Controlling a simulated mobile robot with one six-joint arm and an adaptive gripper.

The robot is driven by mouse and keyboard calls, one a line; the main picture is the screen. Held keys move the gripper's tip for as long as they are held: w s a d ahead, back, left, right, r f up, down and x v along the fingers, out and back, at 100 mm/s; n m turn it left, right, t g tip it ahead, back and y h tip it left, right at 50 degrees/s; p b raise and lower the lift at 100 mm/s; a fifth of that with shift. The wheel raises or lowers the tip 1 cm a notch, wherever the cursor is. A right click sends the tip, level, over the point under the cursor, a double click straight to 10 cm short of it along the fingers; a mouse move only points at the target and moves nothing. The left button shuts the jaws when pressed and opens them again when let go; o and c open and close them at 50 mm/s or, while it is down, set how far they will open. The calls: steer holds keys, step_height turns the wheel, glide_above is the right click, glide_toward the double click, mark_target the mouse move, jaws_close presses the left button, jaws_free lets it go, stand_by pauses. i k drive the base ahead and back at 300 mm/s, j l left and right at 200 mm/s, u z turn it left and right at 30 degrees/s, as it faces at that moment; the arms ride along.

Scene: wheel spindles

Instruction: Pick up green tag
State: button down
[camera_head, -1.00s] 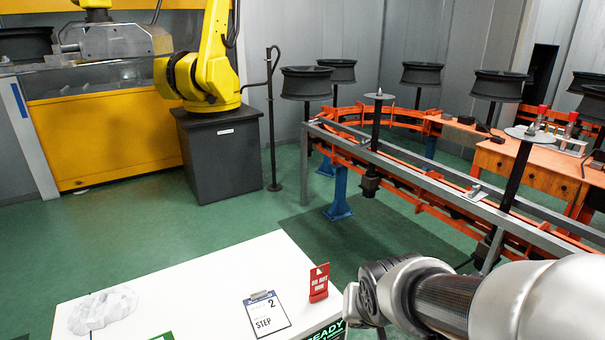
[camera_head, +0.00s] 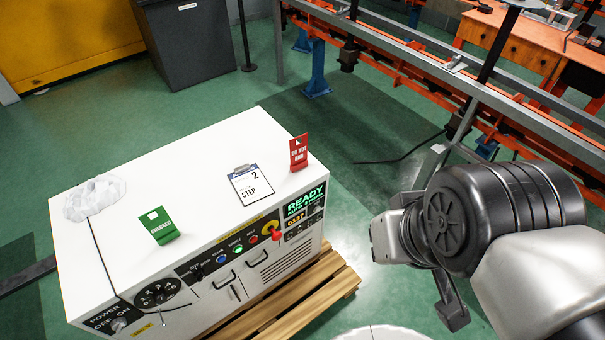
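The green tag (camera_head: 159,226) stands on the white top of the control cabinet (camera_head: 185,165), left of the middle, leaning slightly. It has a white label and small text. My gripper (camera_head: 451,312) is at the right, off the cabinet's right side and well apart from the tag. My wrist hides most of it. One dark finger-like part shows, pointing down, and I cannot tell whether it is open or shut.
A red tag (camera_head: 299,153) stands at the cabinet top's right corner. A clipboard (camera_head: 250,185) lies left of it. A crumpled whitish heap (camera_head: 94,197) with a dark cord lies at the left end. Wooden pallet (camera_head: 335,283) sits beneath. An orange conveyor (camera_head: 400,75) runs behind.

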mark_target(161, 228)
steer(key=u, duration=1.5)
